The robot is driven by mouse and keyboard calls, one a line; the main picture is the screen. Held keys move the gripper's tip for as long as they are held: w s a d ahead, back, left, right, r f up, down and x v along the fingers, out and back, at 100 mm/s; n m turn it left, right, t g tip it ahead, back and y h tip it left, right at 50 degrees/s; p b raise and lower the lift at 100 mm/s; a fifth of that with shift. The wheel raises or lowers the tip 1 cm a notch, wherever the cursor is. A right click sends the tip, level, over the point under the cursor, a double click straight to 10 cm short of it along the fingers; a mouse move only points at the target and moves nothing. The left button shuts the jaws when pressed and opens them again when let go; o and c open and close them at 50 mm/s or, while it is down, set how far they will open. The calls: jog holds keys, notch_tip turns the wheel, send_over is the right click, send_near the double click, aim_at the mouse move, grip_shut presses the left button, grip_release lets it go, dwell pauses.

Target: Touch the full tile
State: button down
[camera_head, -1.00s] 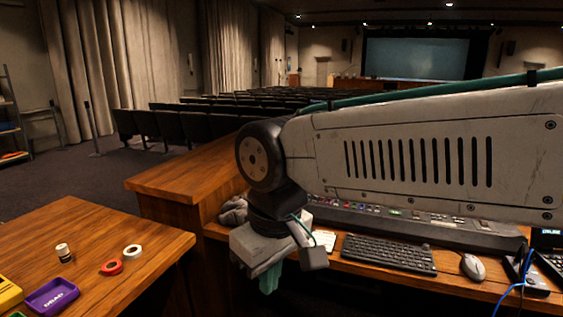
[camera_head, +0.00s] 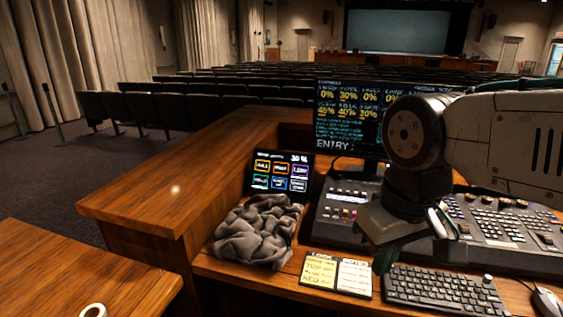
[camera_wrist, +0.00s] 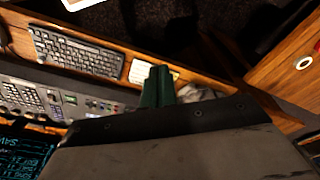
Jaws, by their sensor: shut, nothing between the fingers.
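A small dark touchscreen (camera_head: 279,174) stands tilted behind a crumpled grey cloth (camera_head: 255,231) on the desk. It shows two rows of outlined tiles under a line reading 30%. The full tile (camera_head: 262,167) is the yellow-outlined one at the upper left, and its small label seems to read FULL. My gripper (camera_head: 384,262) has green fingers pressed together and empty. It hangs over the desk right of the touchscreen, near the keyboard's left end, well apart from the tile. In the wrist view the green fingers (camera_wrist: 157,88) point down beside the cloth, and the touchscreen is not visible.
A mixing console (camera_head: 334,214) and a large monitor (camera_head: 349,125) stand behind my gripper. A yellow and white note card (camera_head: 336,274), a keyboard (camera_head: 444,291) and a mouse (camera_head: 547,301) lie in front. A wooden ledge (camera_head: 180,192) rises left of the touchscreen. The cloth partly covers the touchscreen's lower front.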

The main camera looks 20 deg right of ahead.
jog(key=w+d+r+m+t+h, duration=0.2)
jog(key=w+m+t, duration=0.45)
jog(key=w, duration=2.85)
jog(key=w+a+f+t+y, duration=0.1)
jog(key=w+a+f, duration=0.1)
jog(key=w+f, duration=0.2)
jog(key=w+a+f+m+t+y, duration=0.1)
jog(key=w+a+f+t+y, duration=0.1)
jog(key=w, duration=0.9)
jog(key=w+a+f+m+t+y, duration=0.1)
jog(key=w+a+f+y, duration=0.1)
jog(key=w+f, duration=0.3)
jog(key=w+a, duration=0.1)
jog(key=w, duration=0.1)
jog(key=shift+w+f, duration=0.3)
jog(key=shift+f, duration=0.05)
jog(key=shift+a+t, duration=0.1)
jog(key=shift+t, duration=0.15)
send_near(255, 166)
jog(key=shift+x, duration=2)
jog(key=shift+w, duration=0.1)
